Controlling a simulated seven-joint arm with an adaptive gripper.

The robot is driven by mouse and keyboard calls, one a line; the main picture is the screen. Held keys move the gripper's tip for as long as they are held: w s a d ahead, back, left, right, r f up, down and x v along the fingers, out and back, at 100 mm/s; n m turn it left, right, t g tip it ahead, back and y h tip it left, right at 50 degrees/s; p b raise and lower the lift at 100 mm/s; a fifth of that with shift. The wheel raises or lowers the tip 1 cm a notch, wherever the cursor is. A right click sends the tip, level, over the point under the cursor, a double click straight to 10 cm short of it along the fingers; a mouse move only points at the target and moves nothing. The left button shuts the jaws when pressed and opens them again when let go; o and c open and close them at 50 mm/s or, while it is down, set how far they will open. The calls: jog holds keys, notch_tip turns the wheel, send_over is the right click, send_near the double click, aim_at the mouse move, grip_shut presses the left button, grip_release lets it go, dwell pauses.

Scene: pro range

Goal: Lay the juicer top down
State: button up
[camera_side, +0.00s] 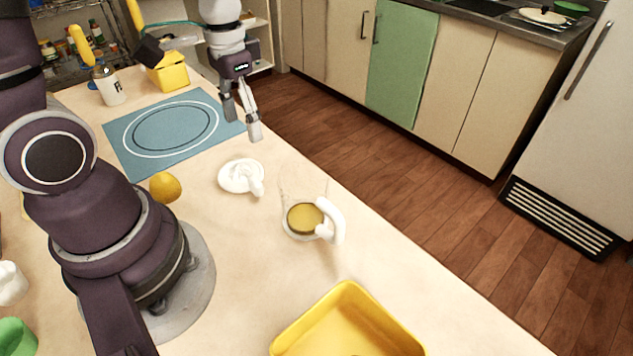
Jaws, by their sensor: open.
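The top and the jug are apart. My gripper (243,120) is open and empty, fingers pointing down, above and behind the juicer top, near the right edge of the blue mat. It touches nothing that I can see.
An orange (165,187) sits left of the juicer top. A yellow tray (297,328) is at the front. A blue mat (120,139), a white bottle (109,87) and a yellow container (168,76) are farther back. The counter's right edge drops to the wooden floor (400,170).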

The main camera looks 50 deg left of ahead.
jog(key=s+d+r+t, duration=0.3)
jog(key=d+r+t, duration=0.1)
jog(key=r, duration=0.3)
jog(key=shift+s+d+r+t, duration=0.25)
jog(key=shift+s+d+t, duration=0.05)
jog(key=shift+t, duration=0.5)
dwell(0.4)
